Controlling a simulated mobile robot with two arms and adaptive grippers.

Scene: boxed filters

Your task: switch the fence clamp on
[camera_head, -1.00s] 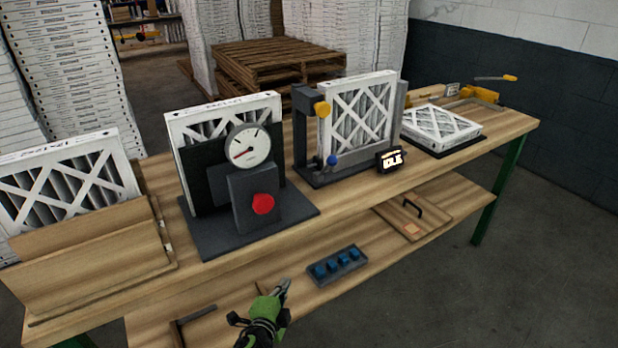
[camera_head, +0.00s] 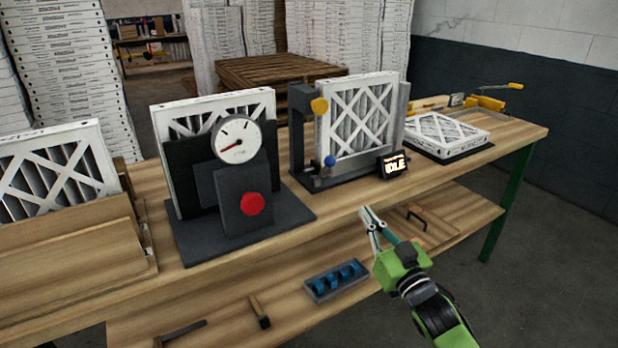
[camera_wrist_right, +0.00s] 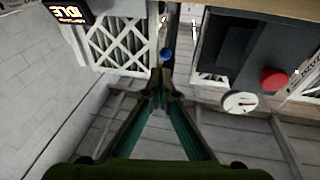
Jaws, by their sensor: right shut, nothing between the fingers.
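The filter fixture (camera_head: 298,135) stands on the bench with a white-framed filter (camera_head: 357,112) upright in it. A yellow knob (camera_head: 320,105) sits at the top of its dark post, and a blue ball knob (camera_head: 330,160) is low at its front. Its small display (camera_head: 393,166) reads IDLE. I cannot tell from the label which knob is the fence clamp's. My right gripper (camera_head: 370,217) is shut and empty, in front of the bench edge, below and right of the blue knob. In the right wrist view the blue knob (camera_wrist_right: 167,55) appears just beyond the fingertips (camera_wrist_right: 161,88), apart from them. My left gripper is not in view.
A gauge stand with a red button (camera_head: 252,204) is left of the fixture. A flat filter (camera_head: 445,132) lies to the right. Below, the lower shelf (camera_head: 215,300) holds a tray of blue pieces (camera_head: 336,281). The bench front before the fixture is clear.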

